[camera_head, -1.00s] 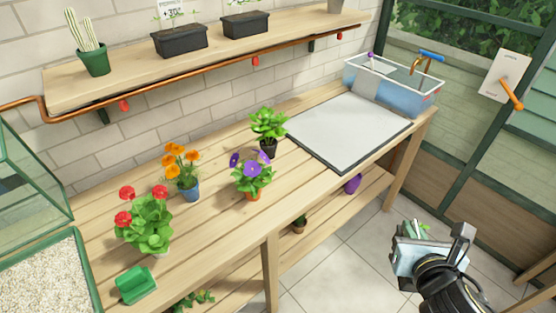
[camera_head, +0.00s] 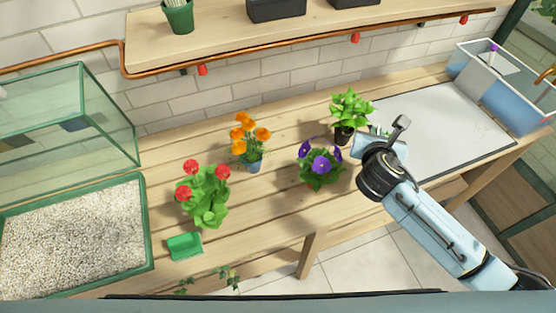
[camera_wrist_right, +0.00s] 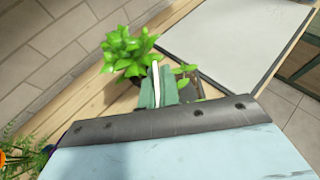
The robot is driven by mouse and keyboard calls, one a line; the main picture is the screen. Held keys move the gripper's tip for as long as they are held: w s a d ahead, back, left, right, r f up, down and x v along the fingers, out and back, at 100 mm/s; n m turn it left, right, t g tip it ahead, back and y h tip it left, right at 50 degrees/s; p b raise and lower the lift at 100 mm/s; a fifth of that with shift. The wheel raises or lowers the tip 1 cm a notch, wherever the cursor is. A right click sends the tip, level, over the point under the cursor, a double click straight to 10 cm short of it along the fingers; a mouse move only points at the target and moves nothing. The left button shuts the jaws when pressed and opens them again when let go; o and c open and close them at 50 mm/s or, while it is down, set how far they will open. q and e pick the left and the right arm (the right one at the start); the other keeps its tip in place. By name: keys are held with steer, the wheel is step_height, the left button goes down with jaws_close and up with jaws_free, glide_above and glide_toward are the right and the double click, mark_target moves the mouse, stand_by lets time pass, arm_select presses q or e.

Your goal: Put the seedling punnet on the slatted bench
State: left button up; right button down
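The slatted bench (camera_head: 290,215) is the pale wooden one along the wall. My right gripper (camera_head: 384,143) is above its front part, right of the purple flowers and near the grey mat's left end. Small green leaves of the seedling punnet (camera_head: 374,130) show at its tip. In the right wrist view, the gripper's pale green fingers (camera_wrist_right: 157,88) are beside the dark punnet with its leaves (camera_wrist_right: 184,78). The gripper appears shut on it; my gripper body hides most of the punnet and the grip. My left gripper is not in view.
Orange flowers (camera_head: 252,142), red flowers (camera_head: 205,195), purple flowers (camera_head: 320,168) and a leafy plant (camera_head: 351,110) stand on the bench. The grey mat (camera_head: 445,125) and water tank (camera_head: 500,88) are right.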

steer(key=w, duration=0.1)
steer(key=w+d+r+m+h+p, duration=0.1)
steer(key=w, duration=0.1)
steer(key=shift+r, duration=0.2)
steer(key=shift+w+d+f+m+h, duration=0.1)
steer(key=shift+w+d+m+h, duration=0.2)
steer(key=shift+h, duration=0.2)
step_height(320, 180, down, 10)
steer(key=shift+a+f+b, duration=0.1)
steer(key=shift+b, duration=1)
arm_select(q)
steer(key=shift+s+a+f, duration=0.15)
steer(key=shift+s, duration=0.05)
arm_select(e)
steer(key=c, duration=1.6)
jaws_free()
steer(key=shift+s+g, duration=0.1)
steer(key=shift+g, duration=0.2)
steer(key=shift+c, duration=0.2)
